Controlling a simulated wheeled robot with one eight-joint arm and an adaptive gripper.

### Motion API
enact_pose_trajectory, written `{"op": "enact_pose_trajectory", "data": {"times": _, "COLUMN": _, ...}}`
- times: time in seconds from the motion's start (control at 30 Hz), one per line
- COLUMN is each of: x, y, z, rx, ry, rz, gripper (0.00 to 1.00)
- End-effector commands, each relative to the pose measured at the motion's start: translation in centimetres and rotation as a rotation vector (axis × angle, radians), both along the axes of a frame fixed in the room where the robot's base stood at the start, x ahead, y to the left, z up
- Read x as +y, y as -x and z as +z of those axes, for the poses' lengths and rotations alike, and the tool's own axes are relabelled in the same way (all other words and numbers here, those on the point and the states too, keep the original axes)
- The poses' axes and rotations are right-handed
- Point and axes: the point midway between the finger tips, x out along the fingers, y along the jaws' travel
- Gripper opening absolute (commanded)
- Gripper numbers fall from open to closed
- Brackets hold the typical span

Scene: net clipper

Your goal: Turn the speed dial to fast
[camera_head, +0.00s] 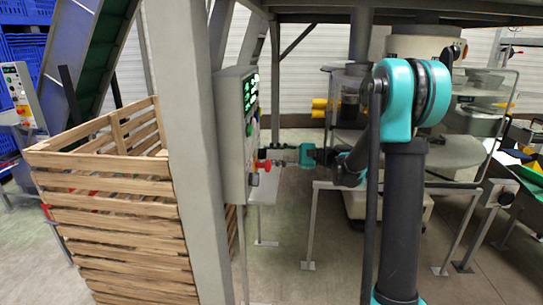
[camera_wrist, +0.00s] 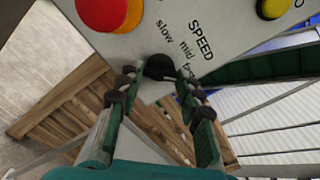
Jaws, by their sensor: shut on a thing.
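The speed dial (camera_wrist: 159,64) is a dark round knob on a light grey panel (camera_wrist: 222,28). The panel is printed SPEED, with slow, mid and a partly covered third word beside the dial. My gripper (camera_wrist: 156,74) has one finger on each side of the dial and is shut on it. The dial's pointer mark is hidden, so its setting cannot be told. In the head view, my gripper (camera_head: 272,162) reaches left to the control box (camera_head: 235,130), which is seen nearly edge-on; the dial cannot be made out there.
A red stop button (camera_wrist: 101,12) on a yellow base and a yellow button (camera_wrist: 272,8) flank the dial on the panel. Metal rails (camera_head: 310,225) stand below my arm.

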Motion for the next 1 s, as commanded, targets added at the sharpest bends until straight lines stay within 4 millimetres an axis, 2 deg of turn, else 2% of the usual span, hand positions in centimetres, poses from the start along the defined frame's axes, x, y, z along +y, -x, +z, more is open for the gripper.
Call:
{"op": "enact_pose_trajectory", "data": {"times": 0.03, "x": 0.0, "y": 0.0, "z": -0.1, "rx": 0.001, "ry": 0.002, "rz": -0.001, "gripper": 0.38}}
{"op": "enact_pose_trajectory", "data": {"times": 0.2, "x": 0.0, "y": 0.0, "z": -0.1, "rx": 0.000, "ry": 0.002, "rz": -0.001, "gripper": 0.57}}
{"op": "enact_pose_trajectory", "data": {"times": 0.57, "x": -0.6, "y": 0.0, "z": 0.0, "rx": 0.000, "ry": 0.001, "rz": -0.002, "gripper": 0.57}}
{"op": "enact_pose_trajectory", "data": {"times": 0.67, "x": -1.8, "y": 0.0, "z": 0.0, "rx": 0.000, "ry": 0.001, "rz": -0.002, "gripper": 0.57}}
{"op": "enact_pose_trajectory", "data": {"times": 1.0, "x": -8.6, "y": 0.2, "z": 0.0, "rx": 0.000, "ry": 0.001, "rz": -0.004, "gripper": 0.57}}
